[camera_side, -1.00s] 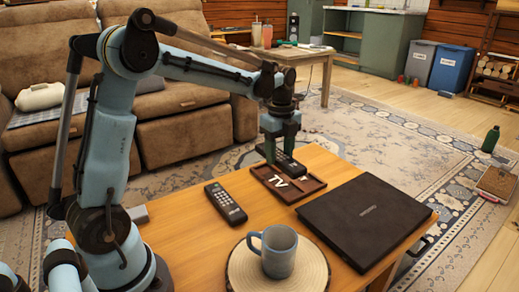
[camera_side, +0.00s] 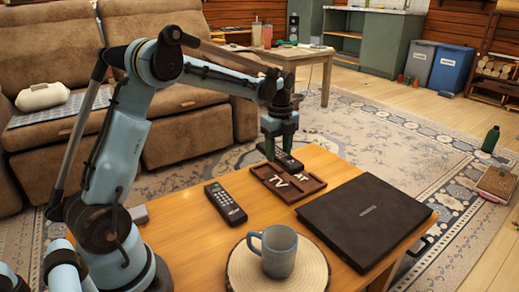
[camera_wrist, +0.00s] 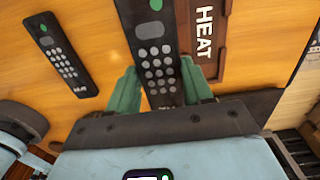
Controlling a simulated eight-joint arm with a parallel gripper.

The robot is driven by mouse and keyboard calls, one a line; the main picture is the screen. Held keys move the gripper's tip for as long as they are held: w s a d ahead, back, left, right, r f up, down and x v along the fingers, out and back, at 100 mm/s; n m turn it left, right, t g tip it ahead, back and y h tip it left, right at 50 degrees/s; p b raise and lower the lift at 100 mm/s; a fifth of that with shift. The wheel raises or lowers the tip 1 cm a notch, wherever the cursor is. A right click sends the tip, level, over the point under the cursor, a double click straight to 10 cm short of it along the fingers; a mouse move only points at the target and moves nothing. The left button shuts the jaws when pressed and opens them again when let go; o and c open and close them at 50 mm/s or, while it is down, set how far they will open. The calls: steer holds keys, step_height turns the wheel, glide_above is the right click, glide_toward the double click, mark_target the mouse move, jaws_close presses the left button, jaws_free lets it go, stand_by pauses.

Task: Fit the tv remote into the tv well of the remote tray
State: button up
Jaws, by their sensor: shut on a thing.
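The remote tray (camera_side: 268,174) is a brown wooden tray on the table, with white TV lettering on its near part. Its HEAT lettering shows in the wrist view (camera_wrist: 222,62). My gripper (camera_side: 279,150) is shut on a dark remote (camera_side: 291,163) with grey round buttons and a green button. It holds it at the tray's far side, seemingly raised; the exact height is unclear. In the wrist view, the fingers (camera_wrist: 159,70) flank the held remote (camera_wrist: 155,50), left of the tray. A second dark remote (camera_side: 225,202) lies on the table, left of the tray. I cannot read either remote's label.
A closed black laptop (camera_side: 365,218) lies right of the tray. A grey-blue mug (camera_side: 278,253) stands on a round wood slice (camera_side: 245,272) at the table's front. Bare tabletop (camera_side: 185,235) lies around the loose remote.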

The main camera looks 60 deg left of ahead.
mark_target(277, 182)
steer(key=shift+f, duration=3.3)
steer(key=shift+f, duration=0.55)
steer(key=o, duration=1.2)
steer(key=shift+c, duration=0.2)
step_height(277, 182, up, 12)
steer(key=shift+r, duration=0.1)
